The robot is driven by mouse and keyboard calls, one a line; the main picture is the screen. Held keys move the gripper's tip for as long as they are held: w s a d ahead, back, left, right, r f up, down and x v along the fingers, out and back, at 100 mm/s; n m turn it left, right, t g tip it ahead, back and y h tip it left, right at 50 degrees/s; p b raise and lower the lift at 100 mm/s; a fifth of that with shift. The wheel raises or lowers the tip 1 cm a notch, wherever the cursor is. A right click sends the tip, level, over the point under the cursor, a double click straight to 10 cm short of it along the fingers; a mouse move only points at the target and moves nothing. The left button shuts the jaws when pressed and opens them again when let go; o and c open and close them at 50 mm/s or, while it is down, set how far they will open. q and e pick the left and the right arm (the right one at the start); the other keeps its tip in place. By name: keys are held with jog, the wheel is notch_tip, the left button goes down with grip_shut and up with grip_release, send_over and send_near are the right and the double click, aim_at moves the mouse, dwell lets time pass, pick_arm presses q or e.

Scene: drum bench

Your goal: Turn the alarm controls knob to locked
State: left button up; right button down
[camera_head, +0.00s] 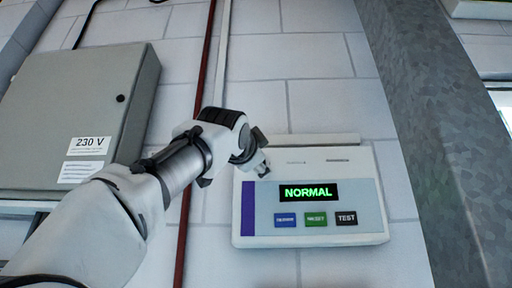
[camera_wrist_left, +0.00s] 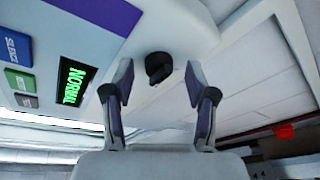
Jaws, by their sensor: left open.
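The alarm panel (camera_head: 375,215) is a white and pale grey box on the wall. Its display (camera_head: 308,192) reads NORMAL in green; the display also shows in the left wrist view (camera_wrist_left: 73,82). A black knob (camera_wrist_left: 159,67) shows in the left wrist view on a white face beside the purple stripe. My left gripper (camera_head: 262,168) is at the panel's upper left corner. In the left wrist view its two fingers are open, one on each side of the knob; I cannot tell whether they touch it. The knob's pointer and markings are unreadable. My right gripper is not in view.
Blue (camera_head: 285,220), green (camera_head: 316,219) and black (camera_head: 346,218) buttons sit below the display. A grey 230 V cabinet (camera_head: 75,100) is on the wall at left. A red pipe (camera_head: 206,60) runs down the wall between cabinet and panel. A grey column (camera_head: 425,100) stands at right.

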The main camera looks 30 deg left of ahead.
pick_arm(q)
jog(key=shift+w+d, duration=0.25)
jog(key=shift+s+a, duration=0.15)
jog(key=shift+a, duration=0.05)
jog(key=shift+c, duration=1.4)
jog(key=shift+a, duration=0.15)
jog(key=c, duration=0.6)
jog(key=shift+r, duration=0.1)
grip_shut()
